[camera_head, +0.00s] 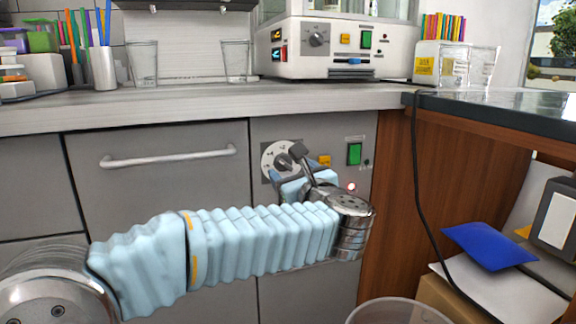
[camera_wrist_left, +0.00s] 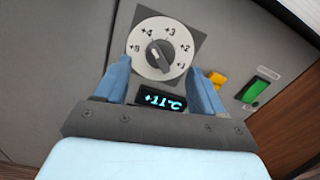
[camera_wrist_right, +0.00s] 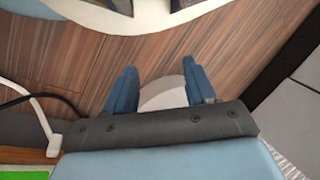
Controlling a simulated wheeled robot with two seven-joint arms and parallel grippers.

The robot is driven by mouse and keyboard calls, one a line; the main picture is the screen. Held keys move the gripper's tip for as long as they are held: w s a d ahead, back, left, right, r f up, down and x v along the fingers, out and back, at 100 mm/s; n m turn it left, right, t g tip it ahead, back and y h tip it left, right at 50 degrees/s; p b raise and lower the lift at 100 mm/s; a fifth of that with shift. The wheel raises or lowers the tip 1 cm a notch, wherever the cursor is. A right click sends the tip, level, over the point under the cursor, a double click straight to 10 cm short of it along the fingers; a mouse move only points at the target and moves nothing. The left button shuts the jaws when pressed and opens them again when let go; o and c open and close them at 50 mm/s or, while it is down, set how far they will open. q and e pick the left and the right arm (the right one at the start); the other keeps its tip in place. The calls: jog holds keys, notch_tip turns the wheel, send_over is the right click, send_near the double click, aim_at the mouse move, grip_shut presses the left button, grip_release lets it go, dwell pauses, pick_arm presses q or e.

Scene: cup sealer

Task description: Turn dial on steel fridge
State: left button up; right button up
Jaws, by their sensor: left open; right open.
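The round white dial (camera_head: 277,160) with a dark knob sits on the grey fridge panel (camera_head: 320,135), right of the drawer handle. In the left wrist view the dial (camera_wrist_left: 160,49) shows marks from +1 to +5, and its knob (camera_wrist_left: 160,54) is tilted. A display (camera_wrist_left: 163,101) below it reads +11°C. My left gripper (camera_head: 288,178) is in front of the panel just below the dial. In its wrist view my left gripper (camera_wrist_left: 166,82) is open, its blue fingers on either side of the dial's lower part, with nothing between them held. My right gripper (camera_wrist_right: 160,80) is open and empty.
An orange button (camera_head: 324,161) and a green switch (camera_head: 354,154) are right of the dial. The counter edge (camera_head: 180,108) runs above. A wooden cabinet side (camera_head: 450,200) stands to the right, with a bin (camera_head: 398,312) in front. My right gripper faces wood-patterned flooring (camera_wrist_right: 60,50).

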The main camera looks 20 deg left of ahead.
aim_at(286, 166)
pick_arm(q)
jog(key=shift+x, duration=1.85)
jog(key=c, duration=1.1)
jog(key=shift+o, duration=0.2)
